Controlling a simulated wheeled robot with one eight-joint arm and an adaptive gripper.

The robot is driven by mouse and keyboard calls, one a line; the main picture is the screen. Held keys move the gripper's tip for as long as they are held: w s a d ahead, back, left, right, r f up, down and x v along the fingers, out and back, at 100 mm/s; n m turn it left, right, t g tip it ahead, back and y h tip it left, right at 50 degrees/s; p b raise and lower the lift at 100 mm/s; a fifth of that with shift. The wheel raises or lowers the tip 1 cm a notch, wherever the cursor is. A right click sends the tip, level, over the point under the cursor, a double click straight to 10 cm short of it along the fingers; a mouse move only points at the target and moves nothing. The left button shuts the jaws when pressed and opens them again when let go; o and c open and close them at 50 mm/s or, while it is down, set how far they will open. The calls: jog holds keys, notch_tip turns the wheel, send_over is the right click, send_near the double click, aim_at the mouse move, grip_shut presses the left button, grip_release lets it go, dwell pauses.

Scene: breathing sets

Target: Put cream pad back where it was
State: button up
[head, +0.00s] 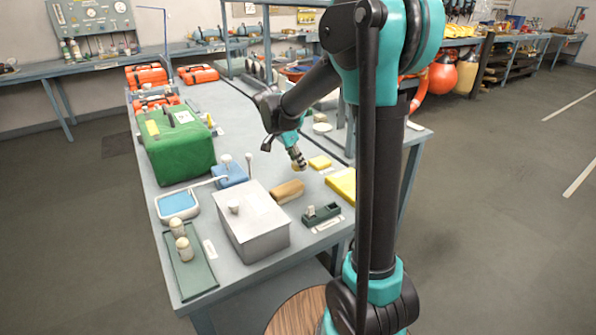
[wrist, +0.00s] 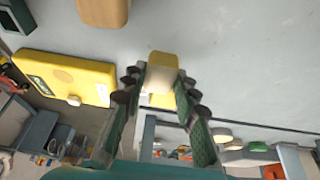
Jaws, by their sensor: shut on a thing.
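My gripper (wrist: 160,88) is shut on a small cream pad (wrist: 163,66), which sticks out past the fingertips in the wrist view. In the head view my gripper (head: 299,166) points down over the right part of the bench; the pad is small and mostly hidden there. A flat yellow pad (head: 320,162) lies on the bench just right of and beyond the gripper. A yellow patch (wrist: 160,101) shows behind the cream pad in the wrist view. I cannot tell the exact gap between the held pad and the bench.
A tan block (head: 288,191) lies on the near side of the gripper, and a yellow case (head: 342,183) to its right. A grey box (head: 254,222), a dark green holder (head: 321,214) and a green bag (head: 178,148) stand on the bench. Bare bench (head: 240,120) lies left of my arm.

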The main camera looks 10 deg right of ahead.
aim_at(298, 171)
jog(key=shift+f, duration=1.9)
jog(key=shift+f, duration=0.1)
jog(key=o, duration=1.1)
jog(key=v, duration=1.2)
